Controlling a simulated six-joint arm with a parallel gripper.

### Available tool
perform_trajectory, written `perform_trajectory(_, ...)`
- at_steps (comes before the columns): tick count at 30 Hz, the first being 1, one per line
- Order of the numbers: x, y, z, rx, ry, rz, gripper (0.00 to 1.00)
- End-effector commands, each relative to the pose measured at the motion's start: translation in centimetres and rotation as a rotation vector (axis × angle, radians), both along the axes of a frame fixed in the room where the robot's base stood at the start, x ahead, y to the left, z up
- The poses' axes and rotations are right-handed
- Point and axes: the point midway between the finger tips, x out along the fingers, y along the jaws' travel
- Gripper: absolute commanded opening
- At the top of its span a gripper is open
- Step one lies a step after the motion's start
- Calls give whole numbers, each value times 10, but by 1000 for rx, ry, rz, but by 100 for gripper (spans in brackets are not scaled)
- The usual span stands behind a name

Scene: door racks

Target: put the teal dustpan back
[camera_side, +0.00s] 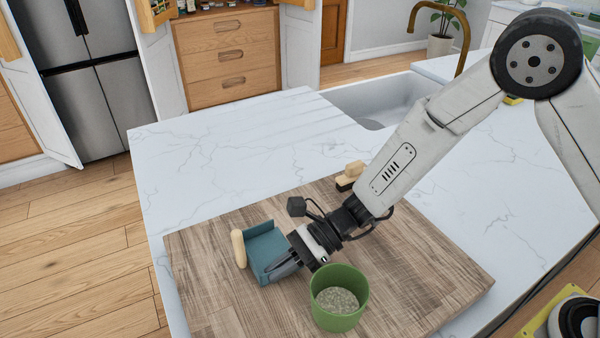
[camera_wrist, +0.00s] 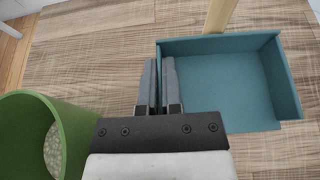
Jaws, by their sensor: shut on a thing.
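The teal dustpan (camera_side: 264,248) is at the left part of the wooden board, with its pale wooden handle (camera_side: 239,247) pointing left. In the wrist view the dustpan (camera_wrist: 225,85) fills the right side, its open tray facing up and its handle (camera_wrist: 219,14) running off the top. My gripper (camera_side: 280,268) is at the near side of the pan. In the wrist view my gripper (camera_wrist: 160,85) is shut on the dustpan's left side wall, one finger on each side of it. I cannot tell whether the pan rests on the board or is slightly raised.
A green bin (camera_side: 326,316) with grey grit inside stands close to my gripper, near the board's front; it also shows in the wrist view (camera_wrist: 75,125). A wooden-handled brush (camera_side: 347,183) lies at the back. The board (camera_side: 430,275) is clear at right.

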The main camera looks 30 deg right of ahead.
Motion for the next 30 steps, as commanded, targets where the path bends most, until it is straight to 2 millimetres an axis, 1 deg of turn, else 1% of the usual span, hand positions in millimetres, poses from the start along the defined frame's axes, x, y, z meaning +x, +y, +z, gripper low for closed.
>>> perform_trajectory(15, 1, 0, -6, 1, -1, -1, 0)
perform_trajectory(16, 0, 0, -6, 1, -1, -1, 15)
perform_trajectory(17, 0, 0, -6, 1, -1, -1, 25)
perform_trajectory(18, 0, 0, -6, 1, -1, -1, 37)
perform_trajectory(19, 0, 0, -6, 1, -1, -1, 41)
perform_trajectory(30, 0, 0, -5, 1, -1, -1, 41)
